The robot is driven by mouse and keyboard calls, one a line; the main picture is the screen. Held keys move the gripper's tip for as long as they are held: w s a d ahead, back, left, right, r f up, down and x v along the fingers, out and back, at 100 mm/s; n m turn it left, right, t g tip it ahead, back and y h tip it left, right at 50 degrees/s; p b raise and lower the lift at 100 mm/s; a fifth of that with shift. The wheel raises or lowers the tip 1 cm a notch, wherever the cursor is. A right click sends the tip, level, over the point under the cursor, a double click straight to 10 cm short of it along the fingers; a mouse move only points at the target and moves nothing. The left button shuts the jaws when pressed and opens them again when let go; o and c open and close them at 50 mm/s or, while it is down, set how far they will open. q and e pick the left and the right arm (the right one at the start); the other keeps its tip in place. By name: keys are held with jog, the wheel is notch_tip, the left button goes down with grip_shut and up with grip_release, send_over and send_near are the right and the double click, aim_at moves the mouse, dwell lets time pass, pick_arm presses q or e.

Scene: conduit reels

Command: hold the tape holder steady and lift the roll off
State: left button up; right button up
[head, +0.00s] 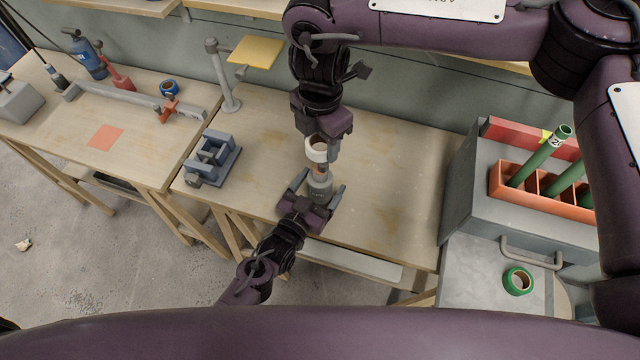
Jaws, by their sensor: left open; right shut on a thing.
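The tape holder (319,189) is a small grey base standing upright on the wooden bench, with a short reddish post on top. The white roll (316,155), with a brown inner ring, is just above the post; whether they still touch is hard to tell. My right gripper (320,147) comes down from above and is shut on the roll. My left gripper (318,192) comes from the front and is open, one finger on each side of the holder's base. Its fingers partly hide the base.
A grey vise (213,158) and a lamp-like stand (226,85) are left of the holder. A grey cabinet (480,210) with an orange rack (530,196) of green tubes stands at right. A green tape roll (517,281) lies in front of it. The bench right of the holder is clear.

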pick_arm(q)
jog(key=v, duration=1.2)
